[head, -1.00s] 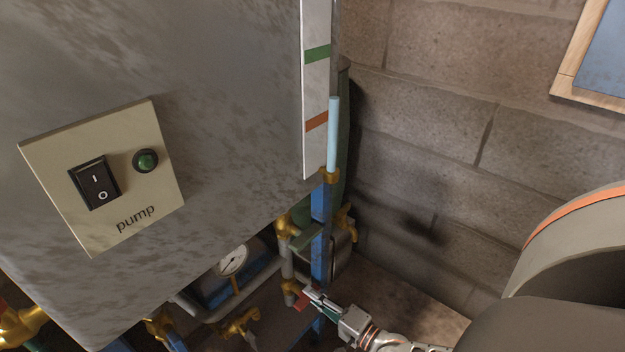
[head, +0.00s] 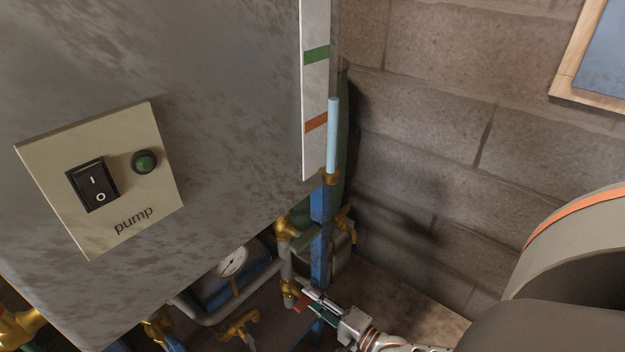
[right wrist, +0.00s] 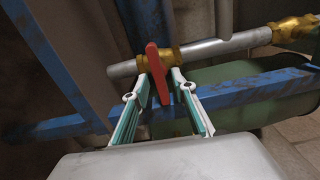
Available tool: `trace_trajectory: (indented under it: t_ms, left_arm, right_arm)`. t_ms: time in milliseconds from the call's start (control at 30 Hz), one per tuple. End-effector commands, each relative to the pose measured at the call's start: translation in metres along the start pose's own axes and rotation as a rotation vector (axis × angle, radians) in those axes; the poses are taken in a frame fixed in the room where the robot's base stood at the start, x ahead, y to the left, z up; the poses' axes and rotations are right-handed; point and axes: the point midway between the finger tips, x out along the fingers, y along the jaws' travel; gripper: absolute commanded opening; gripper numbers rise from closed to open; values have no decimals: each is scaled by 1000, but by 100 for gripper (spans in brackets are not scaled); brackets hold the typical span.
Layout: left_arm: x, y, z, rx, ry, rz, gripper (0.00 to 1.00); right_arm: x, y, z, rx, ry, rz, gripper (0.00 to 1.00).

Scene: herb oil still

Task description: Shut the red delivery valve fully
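The red delivery valve's lever (right wrist: 157,75) sits on a brass body (right wrist: 164,60) on a grey pipe (right wrist: 210,50) in the right wrist view. The lever stands across the pipe in that picture. In the head view the red lever (head: 300,304) shows small, low under the grey cabinet. My right gripper (right wrist: 162,84) has its two fingers apart, one on each side of the lever; I cannot tell whether either touches it. In the head view my right gripper (head: 312,299) reaches the lever from the lower right. My left gripper is not in view.
A blue upright post (head: 319,240) and a blue rail (right wrist: 250,92) are close to the right gripper. Other brass valves (head: 240,325) and a round gauge (head: 232,262) are to its left. The pump switch panel (head: 103,182) is on the cabinet. A block wall (head: 440,150) bounds the right.

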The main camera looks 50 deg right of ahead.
Motion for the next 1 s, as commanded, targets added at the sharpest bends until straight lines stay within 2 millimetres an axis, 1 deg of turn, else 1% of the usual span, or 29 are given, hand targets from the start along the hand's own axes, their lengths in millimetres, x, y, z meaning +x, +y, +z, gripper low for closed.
trace_trajectory:
  t_ms: [200,333,467,600,733,833,1000]
  left_arm:
    - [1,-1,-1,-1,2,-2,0]
    - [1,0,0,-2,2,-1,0]
    - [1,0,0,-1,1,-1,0]
    - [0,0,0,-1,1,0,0]
    - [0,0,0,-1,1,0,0]
    - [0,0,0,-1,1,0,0]
    - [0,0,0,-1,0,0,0]
  right_arm:
    - [0,-1,0,-1,0,-1,26]
    - [-10,0,0,-2,0,0,26]
    - [-32,0,0,-1,-1,2,26]
    - [-62,1,0,0,-1,3,26]
    - [-87,1,0,-2,-1,3,26]
    - [-102,0,0,-1,-1,2,26]
    - [-117,0,0,-1,0,0,26]
